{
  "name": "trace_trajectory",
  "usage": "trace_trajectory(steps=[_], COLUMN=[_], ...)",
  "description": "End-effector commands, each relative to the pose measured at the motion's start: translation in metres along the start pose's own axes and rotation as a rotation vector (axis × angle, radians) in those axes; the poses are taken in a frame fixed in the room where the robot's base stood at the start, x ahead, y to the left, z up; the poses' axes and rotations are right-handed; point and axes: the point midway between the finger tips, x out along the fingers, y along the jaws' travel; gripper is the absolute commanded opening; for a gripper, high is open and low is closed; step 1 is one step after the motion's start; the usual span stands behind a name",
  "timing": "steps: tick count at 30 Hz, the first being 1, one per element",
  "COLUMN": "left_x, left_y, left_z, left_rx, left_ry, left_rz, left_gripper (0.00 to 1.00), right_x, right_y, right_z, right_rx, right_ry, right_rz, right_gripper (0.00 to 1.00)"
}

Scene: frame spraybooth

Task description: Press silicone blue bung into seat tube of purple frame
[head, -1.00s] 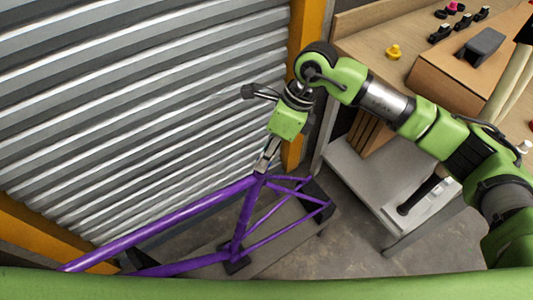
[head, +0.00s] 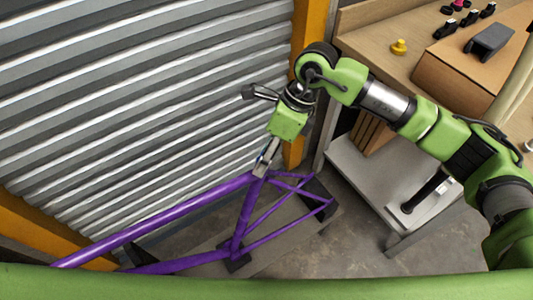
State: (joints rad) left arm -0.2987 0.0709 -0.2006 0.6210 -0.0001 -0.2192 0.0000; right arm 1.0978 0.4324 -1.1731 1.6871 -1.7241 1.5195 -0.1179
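The purple frame (head: 165,217) stands low in front of the shutter, with its seat tube (head: 244,215) running up to a junction below my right gripper. My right gripper (head: 265,163) points down at the top of the seat tube, touching it or very close above it. Its fingers look close together. A small bluish patch shows between the fingertips, but it is too small to tell whether it is the blue bung. The tube mouth is hidden behind the fingertips. My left gripper is not in view.
A wooden bench (head: 370,28) at the upper right carries a yellow bung (head: 399,47), several black parts and a dark block on a cardboard box (head: 470,62). A grey low table (head: 375,185) stands right of the frame. The ribbed shutter (head: 130,100) closes the left side.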

Motion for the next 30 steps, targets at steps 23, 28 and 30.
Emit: trace_trajectory(steps=[23, 28, 30], left_x=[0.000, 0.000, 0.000], left_y=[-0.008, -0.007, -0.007], left_z=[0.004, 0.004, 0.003], left_rx=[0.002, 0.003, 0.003], left_ry=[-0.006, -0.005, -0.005], left_rz=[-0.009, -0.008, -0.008], left_gripper=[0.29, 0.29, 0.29], right_x=[-0.060, -0.076, -0.079], right_y=[-0.001, -0.001, 0.000], right_z=[0.000, 0.000, 0.000], right_rx=[0.000, 0.000, 0.000], right_ry=[-0.002, -0.001, -0.001], right_rz=[-0.002, -0.001, 0.000], right_gripper=[0.44, 0.44, 0.44])
